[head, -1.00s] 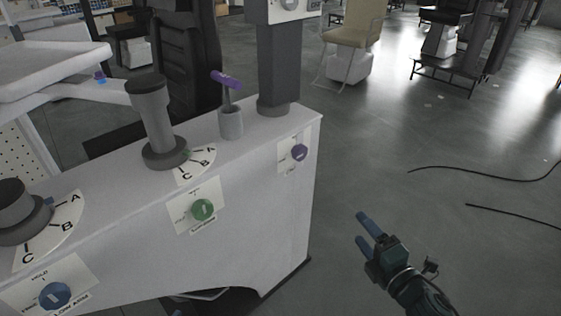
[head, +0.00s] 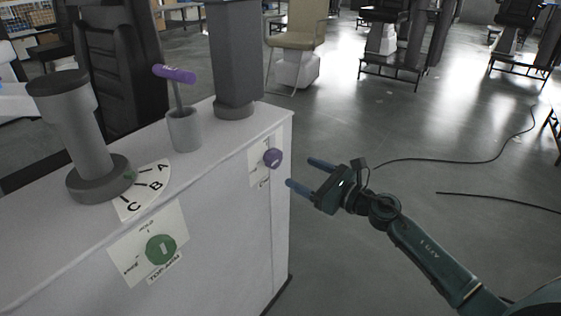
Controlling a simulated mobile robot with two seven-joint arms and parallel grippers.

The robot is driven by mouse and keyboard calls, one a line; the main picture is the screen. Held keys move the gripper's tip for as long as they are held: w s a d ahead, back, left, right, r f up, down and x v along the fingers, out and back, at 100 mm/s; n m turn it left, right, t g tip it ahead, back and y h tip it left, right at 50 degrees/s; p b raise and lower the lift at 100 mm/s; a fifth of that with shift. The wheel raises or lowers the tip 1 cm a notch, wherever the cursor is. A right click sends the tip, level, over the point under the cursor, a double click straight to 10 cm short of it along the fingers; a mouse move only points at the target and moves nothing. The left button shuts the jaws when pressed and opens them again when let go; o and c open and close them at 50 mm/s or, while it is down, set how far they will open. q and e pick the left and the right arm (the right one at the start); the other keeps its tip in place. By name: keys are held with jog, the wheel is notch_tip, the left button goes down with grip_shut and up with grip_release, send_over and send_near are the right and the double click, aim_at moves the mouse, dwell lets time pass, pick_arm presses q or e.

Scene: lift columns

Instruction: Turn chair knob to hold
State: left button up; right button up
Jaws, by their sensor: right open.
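My right gripper (head: 300,173) is open and empty, just right of the purple knob. Its two blue fingers point left toward the knob, apart from it in the picture. My left gripper is not in view.
The white console (head: 225,220) carries a grey column (head: 233,60), a purple-handled lever (head: 175,74) in a grey cup, and a grey dial post (head: 75,120) over an A-B-C scale. Dark cables (head: 455,160) lie on the floor at right. The floor beside the console is open.

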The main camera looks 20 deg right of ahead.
aim_at(277, 160)
jog(key=x, duration=0.8)
jog(key=shift+c, duration=0.2)
jog(key=c, duration=0.9)
